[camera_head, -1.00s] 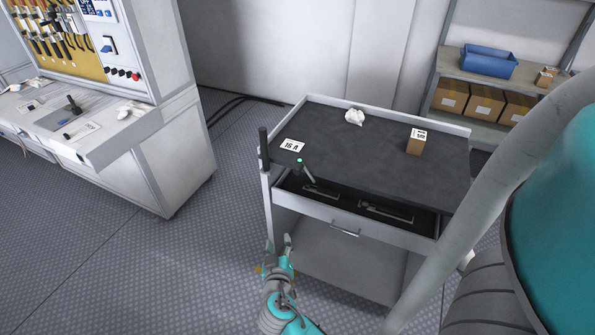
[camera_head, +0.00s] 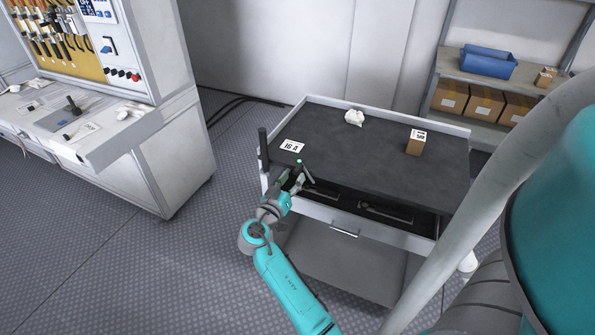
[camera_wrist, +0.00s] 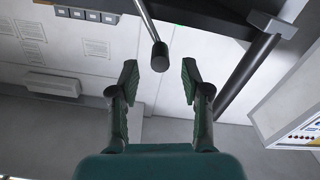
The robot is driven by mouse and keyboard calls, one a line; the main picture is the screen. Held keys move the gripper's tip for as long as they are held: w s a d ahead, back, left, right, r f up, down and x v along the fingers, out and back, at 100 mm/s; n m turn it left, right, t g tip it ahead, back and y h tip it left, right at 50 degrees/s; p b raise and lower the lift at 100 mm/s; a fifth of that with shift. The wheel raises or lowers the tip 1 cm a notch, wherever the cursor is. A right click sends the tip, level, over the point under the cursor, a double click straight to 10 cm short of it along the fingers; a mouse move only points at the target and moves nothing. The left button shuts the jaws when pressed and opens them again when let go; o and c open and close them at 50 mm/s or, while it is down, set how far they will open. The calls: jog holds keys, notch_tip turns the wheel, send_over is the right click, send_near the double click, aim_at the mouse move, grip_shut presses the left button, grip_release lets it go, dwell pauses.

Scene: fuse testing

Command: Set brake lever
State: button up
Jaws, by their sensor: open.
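The brake lever (camera_wrist: 148,22) is a thin metal rod with a dark rounded end, at the top centre of the wrist view. Its end hangs in line with the gap between my fingertips, with space on both sides. My gripper (camera_wrist: 159,80) is open and empty. In the head view my gripper (camera_head: 295,180) is at the front left corner of the cart (camera_head: 350,150), close to the lever, which it partly hides. A small green light shows beside the lever.
The cart's drawer (camera_head: 345,214) is partly open with tools inside. A dark upright handle (camera_head: 263,150) stands at the cart's left corner. A small box (camera_head: 416,143) and white cloth (camera_head: 354,117) lie on top. A workbench (camera_head: 150,150) stands left, with open floor between.

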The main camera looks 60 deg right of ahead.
aim_at(298, 171)
jog(key=shift+w+d, duration=0.15)
jog(key=shift+d, duration=2.1)
grip_shut()
